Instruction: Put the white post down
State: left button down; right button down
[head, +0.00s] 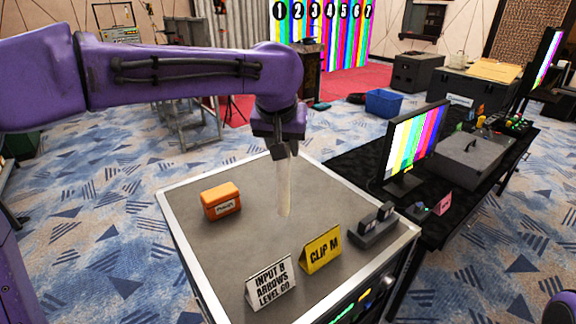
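My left arm reaches in from the left, and its gripper (281,152) points down over the grey top of a case (240,248). The gripper is shut on the upper end of the white post (285,190), a slim, pale, upright piece. The post's lower end is at or just above the case top; I cannot tell whether it touches. The fingers hide the post's top. My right gripper is not in view; only a purple part of mine shows at the bottom right corner.
On the case top are an orange box (221,201), a white sign (271,283), a yellow sign (321,250) and a dark grey device (374,226). A monitor (415,145) stands on the black table to the right. Bare case top surrounds the post.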

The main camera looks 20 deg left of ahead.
pick_arm(q)
jog(key=shift+w+a+f, duration=0.1)
jog(key=shift+w+f, duration=0.1)
jog(key=shift+w, duration=0.15)
jog(key=p+x, duration=0.1)
jog(key=x, duration=0.9)
jog(key=shift+w+p, duration=0.4)
jog(key=shift+w, duration=0.15)
jog(key=shift+a, duration=0.1)
jog(key=c, duration=0.7)
grip_release()
jog(key=shift+s+f, duration=0.1)
